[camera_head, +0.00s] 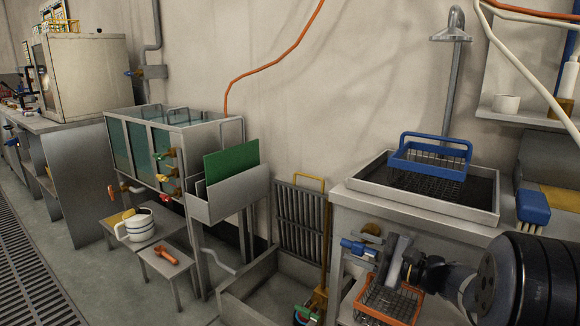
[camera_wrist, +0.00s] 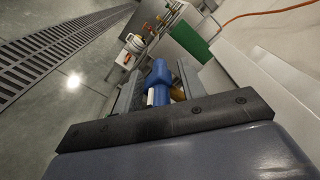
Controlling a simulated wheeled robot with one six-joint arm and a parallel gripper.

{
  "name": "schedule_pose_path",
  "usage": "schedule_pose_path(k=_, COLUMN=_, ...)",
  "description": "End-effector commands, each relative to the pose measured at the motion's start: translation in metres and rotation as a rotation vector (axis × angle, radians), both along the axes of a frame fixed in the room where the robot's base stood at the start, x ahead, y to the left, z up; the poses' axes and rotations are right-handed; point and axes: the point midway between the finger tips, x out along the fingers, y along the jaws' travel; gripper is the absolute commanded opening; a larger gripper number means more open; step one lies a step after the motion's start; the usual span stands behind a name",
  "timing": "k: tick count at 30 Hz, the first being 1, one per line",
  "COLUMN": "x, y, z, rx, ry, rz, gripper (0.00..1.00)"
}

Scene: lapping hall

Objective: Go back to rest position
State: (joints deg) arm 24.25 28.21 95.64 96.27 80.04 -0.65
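My gripper (camera_head: 398,260) is low at the right in the head view, in front of the sink cabinet and above an orange-rimmed wire basket (camera_head: 385,308). Its grey fingers stand apart in the wrist view (camera_wrist: 158,92). A blue-handled fitting (camera_head: 358,249) with a brass part (camera_head: 371,230) is just left of the fingers in the head view. In the wrist view the blue fitting (camera_wrist: 158,78) appears in the gap between the fingers, with space beside it. I cannot tell whether it is between the fingertips or beyond them. No grip on it shows.
A sink with a blue-rimmed basket (camera_head: 436,155) stands above the gripper. A blue brush (camera_head: 533,207) lies at right. A floor basin (camera_head: 262,296), tanks (camera_head: 160,150) and low stools with a white pot (camera_head: 139,229) stand left. The floor at far left is clear.

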Motion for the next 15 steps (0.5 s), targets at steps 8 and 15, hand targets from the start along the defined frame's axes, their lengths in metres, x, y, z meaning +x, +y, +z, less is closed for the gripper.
schedule_pose_path(k=8, x=-0.001, y=-0.001, z=-0.002, rx=0.007, ry=-0.004, rz=-0.001, gripper=0.39)
schedule_pose_path(k=15, x=-0.017, y=-0.025, z=0.001, rx=0.019, ry=-0.010, rz=-0.004, gripper=0.39)
